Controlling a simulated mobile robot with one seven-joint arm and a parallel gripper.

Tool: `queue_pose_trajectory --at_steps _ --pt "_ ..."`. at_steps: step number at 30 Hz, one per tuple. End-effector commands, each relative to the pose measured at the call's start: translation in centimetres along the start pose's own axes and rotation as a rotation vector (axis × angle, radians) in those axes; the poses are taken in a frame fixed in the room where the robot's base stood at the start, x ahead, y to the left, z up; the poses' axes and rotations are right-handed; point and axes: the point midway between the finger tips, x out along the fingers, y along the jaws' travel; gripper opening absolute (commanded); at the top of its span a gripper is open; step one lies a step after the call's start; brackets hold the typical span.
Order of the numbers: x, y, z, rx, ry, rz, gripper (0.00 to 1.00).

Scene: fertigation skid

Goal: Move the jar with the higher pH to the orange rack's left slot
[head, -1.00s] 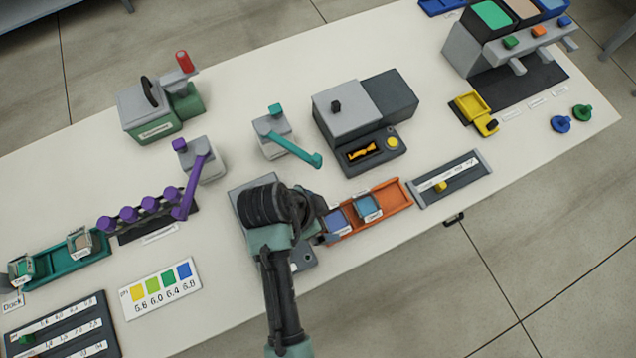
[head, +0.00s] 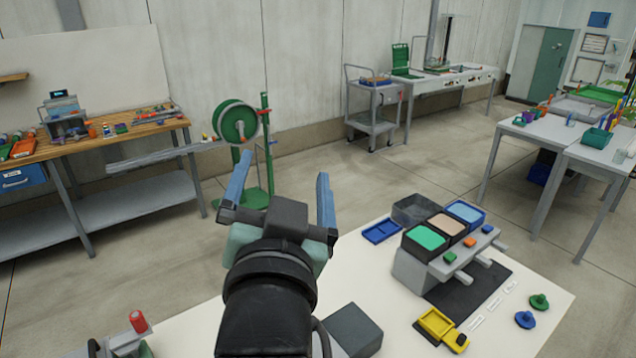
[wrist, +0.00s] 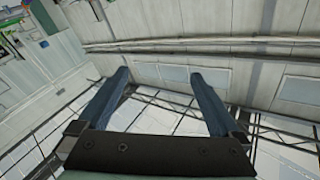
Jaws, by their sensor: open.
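My gripper (head: 282,172) is raised above the white bench (head: 385,265) in the head view, its two blue fingers spread apart and pointing up and away. It also shows in the wrist view (wrist: 160,76), open, with nothing between the fingers. The jars, the orange rack and the pH colour card are outside both current views.
A grey dispenser (head: 412,270) with green, beige and blue tops stands on the bench. A green reel stand (head: 256,198) stands beyond.

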Motion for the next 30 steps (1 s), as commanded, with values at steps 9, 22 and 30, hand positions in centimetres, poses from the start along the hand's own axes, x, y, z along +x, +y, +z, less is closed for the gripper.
queue_pose_trajectory --at_steps 9,22,30 --pt "-8.6 -3.9 -20.7 -0.301 0.64 -0.108 1.0" --pt "-10.3 -4.3 -22.6 -0.343 0.717 -0.106 1.0" --pt "-10.3 -4.3 -22.6 -0.343 0.716 -0.106 1.0"
